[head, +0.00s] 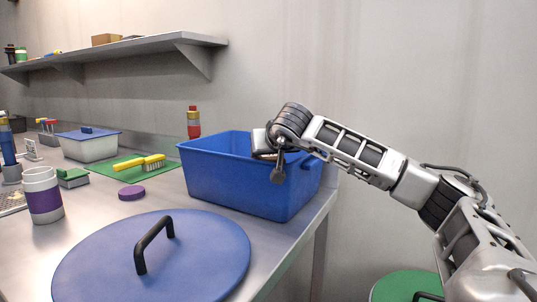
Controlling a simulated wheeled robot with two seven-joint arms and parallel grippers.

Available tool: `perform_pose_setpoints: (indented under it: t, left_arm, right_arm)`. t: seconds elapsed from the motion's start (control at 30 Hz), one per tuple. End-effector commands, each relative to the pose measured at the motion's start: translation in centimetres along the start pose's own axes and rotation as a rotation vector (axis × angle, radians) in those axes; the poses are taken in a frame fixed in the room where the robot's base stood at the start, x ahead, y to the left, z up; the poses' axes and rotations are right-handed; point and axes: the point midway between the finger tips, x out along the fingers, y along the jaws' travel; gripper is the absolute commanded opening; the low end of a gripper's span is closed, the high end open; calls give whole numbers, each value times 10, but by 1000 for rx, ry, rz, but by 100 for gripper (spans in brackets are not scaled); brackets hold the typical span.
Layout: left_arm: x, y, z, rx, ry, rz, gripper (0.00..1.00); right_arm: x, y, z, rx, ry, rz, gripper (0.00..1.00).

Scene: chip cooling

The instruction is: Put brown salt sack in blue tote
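The blue tote (240,185) stands at the right end of the metal table, open at the top. My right arm comes in from the right, and its gripper (270,162) is at the tote's right part, over the opening and pointing down. The view does not show clearly whether its fingers are apart or closed, or whether they hold anything. I cannot make out a brown salt sack; the inside of the tote is mostly hidden by its front wall. My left gripper is not in view.
A large round blue lid (200,255) with a black handle lies in front of the tote. A purple-banded cup (42,196), purple disc (132,193), yellow brush (140,163) on a green mat, and lidded bin (88,146) stand left. A red bottle (193,122) is behind.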

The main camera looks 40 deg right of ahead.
Motion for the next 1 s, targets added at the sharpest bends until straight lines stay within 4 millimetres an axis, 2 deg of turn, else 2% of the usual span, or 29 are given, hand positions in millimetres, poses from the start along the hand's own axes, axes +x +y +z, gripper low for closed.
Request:
perform_pose_setpoints:
  t: [0.2, 0.7, 0.73, 0.8, 1.0]
  left_arm:
    - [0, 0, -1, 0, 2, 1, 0]
    - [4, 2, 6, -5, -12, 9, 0]
    - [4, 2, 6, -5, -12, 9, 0]
    - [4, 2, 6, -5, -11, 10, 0]
    - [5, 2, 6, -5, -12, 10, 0]
  right_arm:
    - [-1, 0, -3, 2, 7, -2, 19]
    - [5, 0, 9, -2, 2, 0, 19]
    - [6, 0, 12, -4, -4, 1, 59]
    - [6, 0, 12, -6, -6, 2, 78]
    - [7, -1, 15, -9, -11, 2, 78]
